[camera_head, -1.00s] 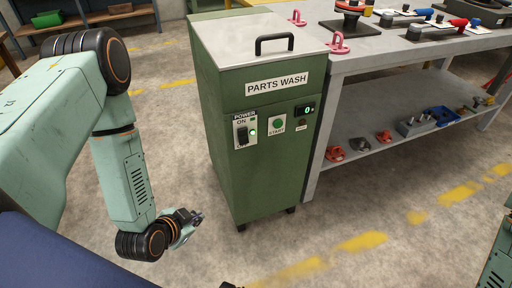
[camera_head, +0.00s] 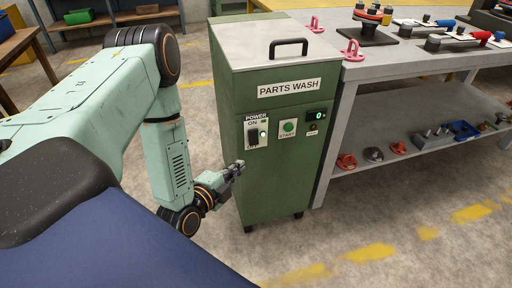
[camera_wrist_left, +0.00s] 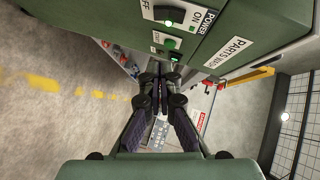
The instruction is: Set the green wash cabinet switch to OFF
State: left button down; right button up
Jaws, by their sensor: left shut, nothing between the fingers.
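The green wash cabinet (camera_head: 270,190) stands upright, labelled PARTS WASH. Its black POWER switch (camera_head: 252,138) sits on a white plate marked ON at the top, with a lit green lamp (camera_head: 263,134) beside it. In the left wrist view the switch (camera_wrist_left: 168,13) is at the top edge, with OFF partly cut off to its left and ON to its right. My left gripper (camera_head: 239,166) is shut and empty, just below and left of the switch plate, apart from the switch. Its closed fingers (camera_wrist_left: 160,82) also show in the left wrist view. My right gripper is out of view.
A green START button (camera_head: 288,128) and a small display reading 0 (camera_head: 316,116) sit right of the switch. A grey workbench (camera_head: 400,70) with tools and clamps stands close on the cabinet's right. The floor in front is clear.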

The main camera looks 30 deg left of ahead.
pick_arm(q)
jog(key=shift+s+r, duration=0.1)
dwell(0.3)
jog(key=b, duration=0.4)
send_near(257, 142)
jog(key=w+d, duration=0.3)
jog(key=w, duration=0.1)
jog(key=a, duration=0.1)
jog(key=w+a+b, duration=0.1)
jog(key=a+f, duration=0.1)
jog(key=shift+w+a+b, duration=0.1)
jog(key=shift+w+b, duration=0.2)
jog(key=shift+w, duration=0.05)
jog(key=shift+f, duration=0.1)
